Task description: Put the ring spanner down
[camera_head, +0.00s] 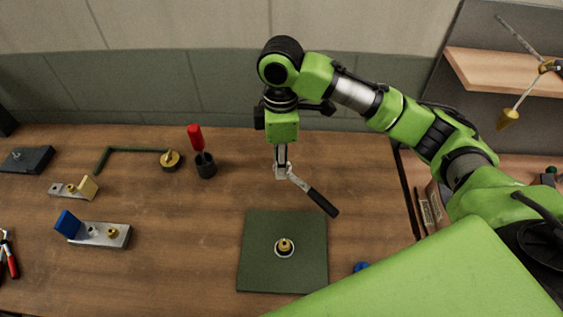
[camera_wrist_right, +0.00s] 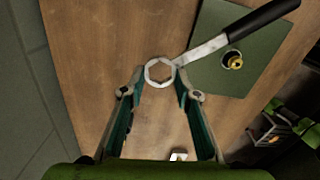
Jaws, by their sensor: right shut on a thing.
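The ring spanner has a silver ring end (camera_wrist_right: 159,73) and a black handle (camera_head: 323,202). My right gripper (camera_head: 281,168) points down above the wooden table and is shut on the spanner's ring end. In the right wrist view the ring lies between the two fingertips (camera_wrist_right: 160,82). The handle slants down to the right in the head view, over the back right of the green mat (camera_head: 256,270). How high the spanner is above the table is hard to tell. My left gripper is not in view.
A brass fitting (camera_head: 285,246) stands in a pale ring on the mat. A dark cup (camera_head: 206,166) with a red-handled tool stands left of the gripper. Metal brackets (camera_head: 108,236) and red-handled pliers (camera_head: 11,262) lie at the left. Bare table (camera_head: 185,270) lies left of the mat.

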